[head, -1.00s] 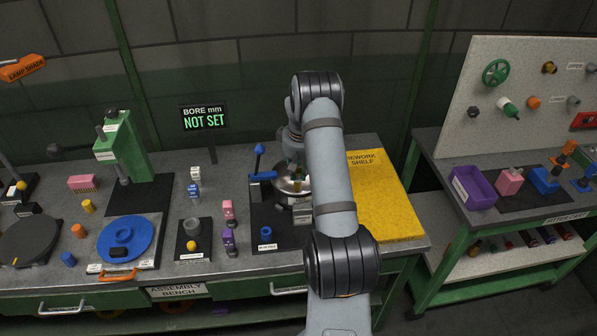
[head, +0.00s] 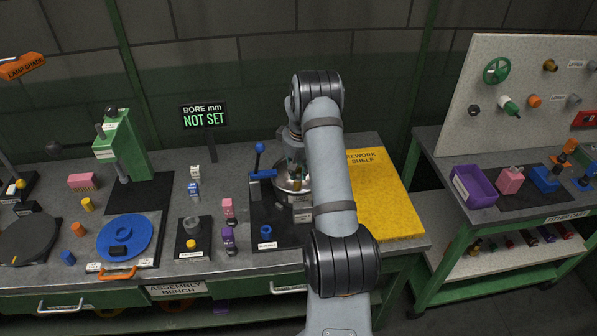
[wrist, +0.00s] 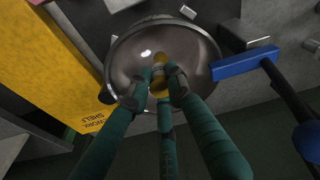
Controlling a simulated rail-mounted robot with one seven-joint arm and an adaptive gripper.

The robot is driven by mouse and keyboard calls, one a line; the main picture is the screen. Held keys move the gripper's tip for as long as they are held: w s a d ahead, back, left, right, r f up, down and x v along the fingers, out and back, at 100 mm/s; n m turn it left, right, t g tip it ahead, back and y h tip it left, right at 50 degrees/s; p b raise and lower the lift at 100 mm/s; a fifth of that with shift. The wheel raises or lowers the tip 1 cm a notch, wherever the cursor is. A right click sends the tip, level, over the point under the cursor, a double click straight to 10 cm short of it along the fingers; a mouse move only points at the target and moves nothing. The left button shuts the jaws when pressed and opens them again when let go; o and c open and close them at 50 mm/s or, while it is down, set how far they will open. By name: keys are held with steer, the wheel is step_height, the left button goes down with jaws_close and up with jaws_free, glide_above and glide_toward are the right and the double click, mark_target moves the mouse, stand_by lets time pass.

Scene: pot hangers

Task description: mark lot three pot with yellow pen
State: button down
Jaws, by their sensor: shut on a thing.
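A round, shiny metal pot (wrist: 128,62) fills the middle of the wrist view. It also shows in the head view (head: 284,184), partly hidden by my arm. My gripper (wrist: 160,80) has dark teal fingers that reach over the pot. It is shut on a short yellow piece with a grey band, which looks like the yellow pen (wrist: 160,59). The pen is over the pot's inside; I cannot tell whether it touches the surface. No lot number is readable on the pot. In the head view my gripper (head: 293,168) is largely behind the arm.
A blue clamp bar (wrist: 240,64) with a dark lever stands close beside the pot. The yellow rework shelf (head: 385,200) lies to the right in the head view and is clear. Small blocks and a blue disc (head: 125,235) occupy the bench to the left.

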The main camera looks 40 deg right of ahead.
steer(key=shift+f+b, duration=0.35)
stand_by(1.1)
step_height(320, 180, up, 16)
steer(key=p, duration=1)
steer(key=shift+p, duration=0.3)
stand_by(0.4)
stand_by(0.5)
